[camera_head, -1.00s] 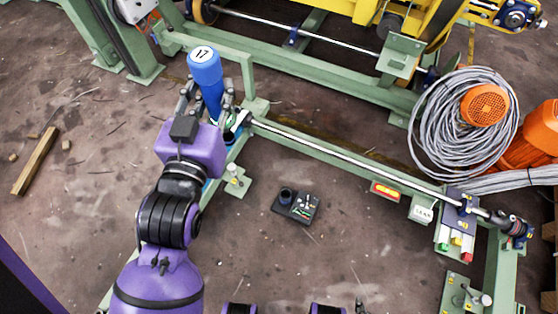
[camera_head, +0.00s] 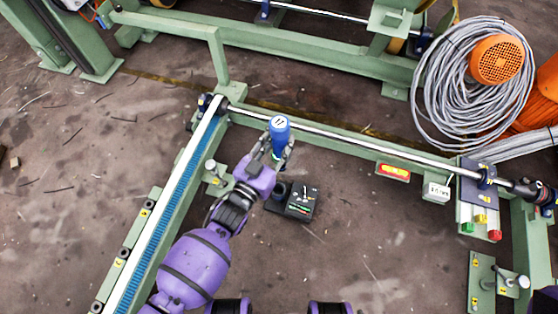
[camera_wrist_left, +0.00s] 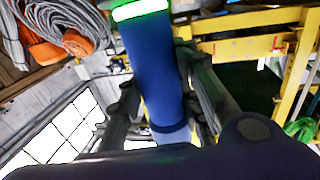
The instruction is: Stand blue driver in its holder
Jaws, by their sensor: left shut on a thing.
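The blue driver (camera_head: 279,135) has a white cap with dark marking on its top end. My left gripper (camera_head: 276,154) is shut on it and holds it roughly upright. In the left wrist view the driver (camera_wrist_left: 150,65) runs between the fingers (camera_wrist_left: 162,100), with a glowing green band near the top edge. The holder seems to be the small dark cup (camera_head: 281,190) at the left of a black base (camera_head: 302,204) on the floor. The driver is just above and behind the cup in the picture, apart from it. Its lower end is hidden by the gripper. My right gripper is not in view.
A green frame with a shiny rail (camera_head: 340,140) runs behind the base. A green beam with a blue strip (camera_head: 170,195) stands at left. A grey cable coil (camera_head: 440,85) lies at upper right. The floor right of the base is clear.

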